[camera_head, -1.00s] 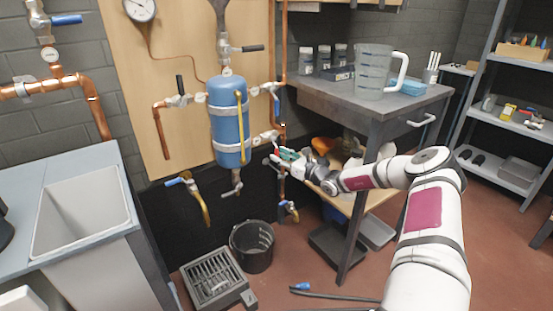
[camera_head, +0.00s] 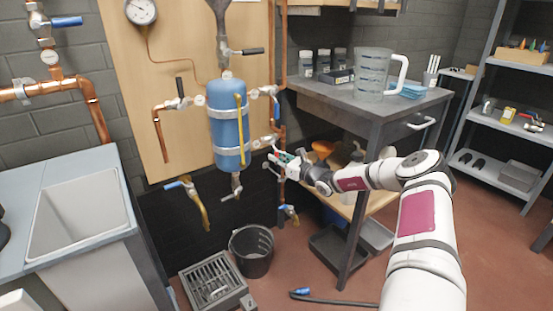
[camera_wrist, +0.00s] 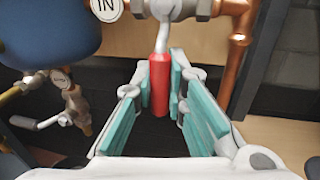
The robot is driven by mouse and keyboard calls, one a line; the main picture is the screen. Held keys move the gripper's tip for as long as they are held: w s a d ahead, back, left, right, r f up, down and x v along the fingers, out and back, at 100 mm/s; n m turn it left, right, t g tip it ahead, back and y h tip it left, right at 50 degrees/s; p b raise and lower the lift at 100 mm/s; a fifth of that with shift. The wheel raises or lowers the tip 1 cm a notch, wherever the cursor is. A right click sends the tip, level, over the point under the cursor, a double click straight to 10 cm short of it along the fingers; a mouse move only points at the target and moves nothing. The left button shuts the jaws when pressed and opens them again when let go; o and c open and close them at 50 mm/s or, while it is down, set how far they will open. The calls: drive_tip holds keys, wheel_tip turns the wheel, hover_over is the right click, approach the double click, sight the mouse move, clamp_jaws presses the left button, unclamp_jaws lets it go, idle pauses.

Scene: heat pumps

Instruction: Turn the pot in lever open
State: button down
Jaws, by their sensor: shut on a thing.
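The pot in lever has a red grip (camera_wrist: 160,85) that hangs below a brass valve (camera_wrist: 180,8) marked with an "IN" tag (camera_wrist: 105,5). In the wrist view, the teal-padded fingers of my gripper (camera_wrist: 164,88) are closed in on both sides of the red grip. The lever's bare metal upper part shows above the fingers. In the head view, my gripper (camera_head: 283,159) is at the valve (camera_head: 263,142) to the lower right of the blue vessel (camera_head: 228,124). The lever is too small there to make out clearly.
A copper pipe (camera_wrist: 239,60) runs close to the right of the fingers. Another valve (camera_wrist: 75,108) sits at lower left. A workbench with a jug (camera_head: 372,74) stands right of my gripper. A black bucket (camera_head: 252,250) and a grated drain box (camera_head: 213,285) stand below.

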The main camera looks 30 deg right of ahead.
drive_tip(key=d+r+n+g+h+p, duration=0.1)
drive_tip(key=d+r+n+h+p, duration=0.2)
drive_tip(key=n+p, duration=1.2)
wheel_tip(320, 180, up, 3)
drive_tip(key=d+p, duration=0.2)
drive_tip(key=p, duration=0.2)
drive_tip(key=shift+d+f+n+g, duration=0.15)
drive_tip(key=shift+d+n+g, duration=0.15)
drive_tip(key=shift+n+g, duration=0.1)
drive_tip(key=shift+w, duration=0.1)
drive_tip(key=c, duration=1.6)
unclamp_jaws()
